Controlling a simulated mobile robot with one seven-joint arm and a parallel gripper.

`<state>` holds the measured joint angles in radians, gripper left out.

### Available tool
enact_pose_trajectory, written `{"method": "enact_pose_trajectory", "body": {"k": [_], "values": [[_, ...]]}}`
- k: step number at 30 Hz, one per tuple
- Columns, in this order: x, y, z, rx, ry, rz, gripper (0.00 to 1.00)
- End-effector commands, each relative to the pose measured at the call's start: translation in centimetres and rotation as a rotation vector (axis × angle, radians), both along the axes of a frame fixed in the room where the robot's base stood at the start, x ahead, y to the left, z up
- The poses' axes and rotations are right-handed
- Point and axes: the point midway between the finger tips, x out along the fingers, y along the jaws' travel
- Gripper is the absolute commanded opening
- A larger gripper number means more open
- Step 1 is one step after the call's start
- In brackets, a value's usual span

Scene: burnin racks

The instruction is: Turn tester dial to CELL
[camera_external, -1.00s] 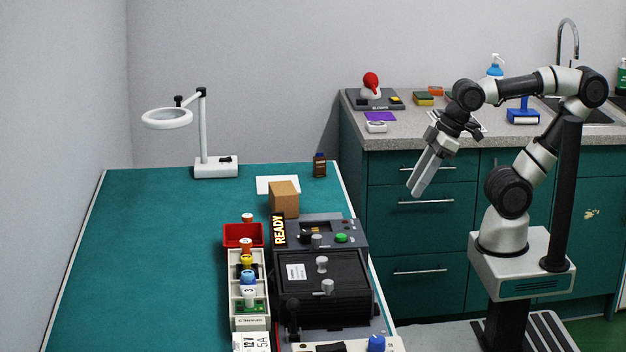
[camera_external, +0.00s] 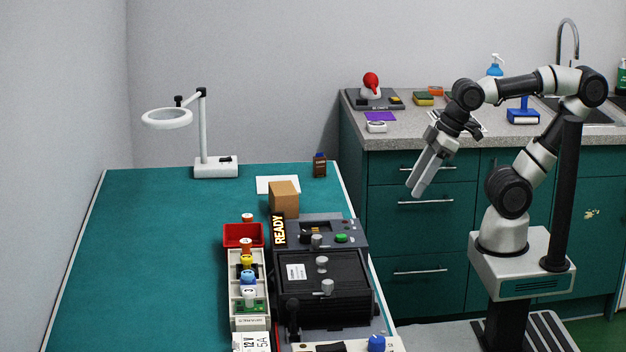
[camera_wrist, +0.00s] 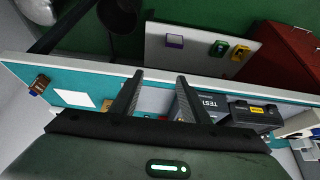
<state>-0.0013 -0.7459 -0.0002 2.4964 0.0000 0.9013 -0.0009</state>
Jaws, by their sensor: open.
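A blue dial (camera_external: 376,343) sits on a cream-coloured unit (camera_external: 396,344) at the bottom edge of the external view. The unit is cut off by the frame, and the dial's setting and markings are too small to read. My gripper (camera_external: 416,192) points down in the air to the right of the bench, well apart from the dial. In the wrist view its two fingers (camera_wrist: 159,77) are apart with nothing held between them. I cannot make out the blue dial in the wrist view.
A dark machine (camera_external: 324,285) with a READY sign (camera_external: 279,229) and green button (camera_external: 341,238) stands on the teal bench (camera_external: 160,245). A cream rack (camera_external: 234,300), red bin (camera_external: 236,234) and brown box (camera_external: 284,198) are beside it. A magnifier lamp (camera_external: 215,167) stands behind. The bench's left side is clear.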

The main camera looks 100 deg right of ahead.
Motion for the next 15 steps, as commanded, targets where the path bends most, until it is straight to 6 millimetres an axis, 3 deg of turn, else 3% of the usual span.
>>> {"method": "enact_pose_trajectory", "body": {"k": [5,9,15], "values": [[3.0,1.0,5.2,-0.005,0.05,0.056,0.41],[8.3,3.1,11.2,-0.02,0.13,0.148,0.41],[16.7,7.6,16.6,-0.06,0.249,0.29,0.41]]}}
